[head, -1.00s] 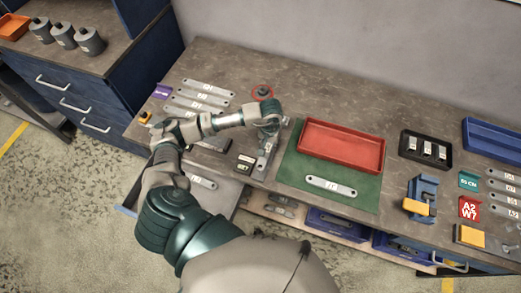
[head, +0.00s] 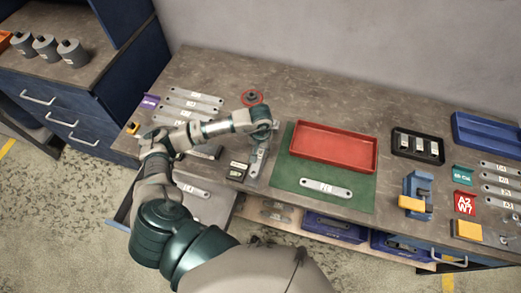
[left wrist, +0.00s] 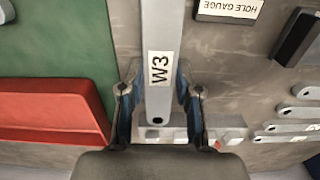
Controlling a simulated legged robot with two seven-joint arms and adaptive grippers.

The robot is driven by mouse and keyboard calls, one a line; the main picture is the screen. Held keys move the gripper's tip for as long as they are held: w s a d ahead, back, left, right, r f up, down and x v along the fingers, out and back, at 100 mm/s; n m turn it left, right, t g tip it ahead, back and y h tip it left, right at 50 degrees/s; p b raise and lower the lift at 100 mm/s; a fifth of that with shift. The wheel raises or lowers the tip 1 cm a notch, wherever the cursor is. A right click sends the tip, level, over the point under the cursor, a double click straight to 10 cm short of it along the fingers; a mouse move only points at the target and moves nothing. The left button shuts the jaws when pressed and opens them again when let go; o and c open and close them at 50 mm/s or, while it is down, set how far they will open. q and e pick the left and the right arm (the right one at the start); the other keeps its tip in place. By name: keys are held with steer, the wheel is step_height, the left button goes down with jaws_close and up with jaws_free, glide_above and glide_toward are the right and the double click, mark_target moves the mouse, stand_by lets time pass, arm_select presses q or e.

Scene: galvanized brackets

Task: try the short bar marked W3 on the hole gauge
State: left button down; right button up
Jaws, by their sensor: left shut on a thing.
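My left gripper (head: 262,137) is shut on a grey flat bar marked W3 (left wrist: 160,40), over the bench left of the green mat. In the left wrist view the gripper's fingers (left wrist: 157,105) stand on both sides of the bar, close to its end with a hole. The bar (head: 257,161) points toward the bench's front edge in the head view. A label reading HOLE GAUGE (left wrist: 230,9) lies beside the bar in the left wrist view. The gauge itself I cannot make out clearly. My right gripper is not in view.
A red tray (head: 330,166) and another marked bar (head: 326,188) are on the green mat (head: 362,193). Several marked bars (head: 193,103) lie at the left. A red ring with a dark peg (head: 252,97) is behind the gripper. A blue-yellow fixture (head: 418,190) stands at the right.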

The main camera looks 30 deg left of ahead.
arm_select(q)
steer(key=shift+f, duration=0.15)
steer(key=shift+f+b, duration=0.3)
steer(key=shift+b, duration=0.15)
steer(key=shift+f+b, duration=0.9)
steer(key=shift+f, duration=0.05)
stand_by(1.8)
steer(key=c, duration=0.7)
jaws_free()
steer(key=shift+r, duration=0.15)
step_height(320, 180, up, 12)
steer(key=shift+f, duration=0.15)
